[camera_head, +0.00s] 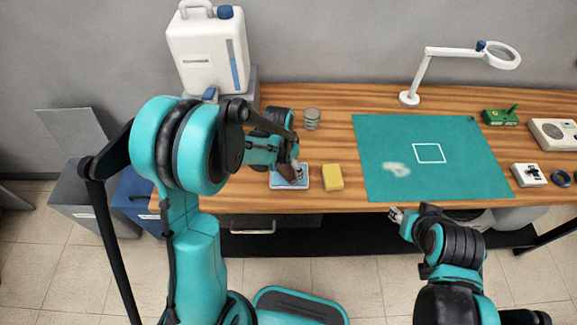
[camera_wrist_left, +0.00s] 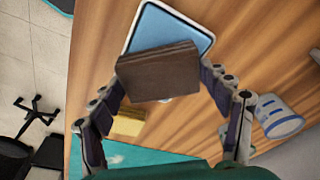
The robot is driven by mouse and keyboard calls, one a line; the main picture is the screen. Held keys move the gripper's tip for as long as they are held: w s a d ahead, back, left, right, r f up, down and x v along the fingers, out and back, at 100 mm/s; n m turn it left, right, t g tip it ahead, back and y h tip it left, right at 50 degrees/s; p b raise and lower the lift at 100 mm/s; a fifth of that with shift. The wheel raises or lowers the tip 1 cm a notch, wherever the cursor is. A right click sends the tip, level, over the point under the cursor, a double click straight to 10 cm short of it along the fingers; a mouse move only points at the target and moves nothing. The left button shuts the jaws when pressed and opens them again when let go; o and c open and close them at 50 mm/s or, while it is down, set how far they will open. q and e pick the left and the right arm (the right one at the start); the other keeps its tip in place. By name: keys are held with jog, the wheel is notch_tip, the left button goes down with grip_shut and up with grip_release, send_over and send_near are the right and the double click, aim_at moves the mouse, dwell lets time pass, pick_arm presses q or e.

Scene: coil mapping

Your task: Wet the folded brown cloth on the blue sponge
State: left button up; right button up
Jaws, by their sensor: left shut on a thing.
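The folded brown cloth (camera_wrist_left: 158,72) is held between the fingers of my left gripper (camera_wrist_left: 163,80), which is shut on it. The blue sponge (camera_wrist_left: 172,28) lies in a shallow pale tray, just beyond the cloth in the left wrist view. The cloth covers the near part of the sponge there; whether they touch I cannot tell. In the head view my left gripper (camera_head: 293,174) is over the blue sponge (camera_head: 302,180) near the table's front edge, and the cloth is mostly hidden. My right gripper (camera_head: 397,214) is in front of the table, too small to read.
A yellow sponge (camera_head: 333,178) lies right of the tray. A grey cylinder (camera_head: 312,118) stands behind. A teal mat (camera_head: 440,185) with a white smear (camera_head: 396,169) and a white outlined rectangle lies further right. A white jug (camera_head: 207,55) stands at the back left.

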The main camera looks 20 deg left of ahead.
aim_at(288, 168)
pick_arm(q)
jog(key=shift+f+b, duration=0.45)
jog(key=shift+b, duration=0.1)
dwell(1.4)
jog(key=shift+r+p, duration=2.5)
jog(key=shift+r, duration=1.05)
jog(key=shift+f, duration=0.1)
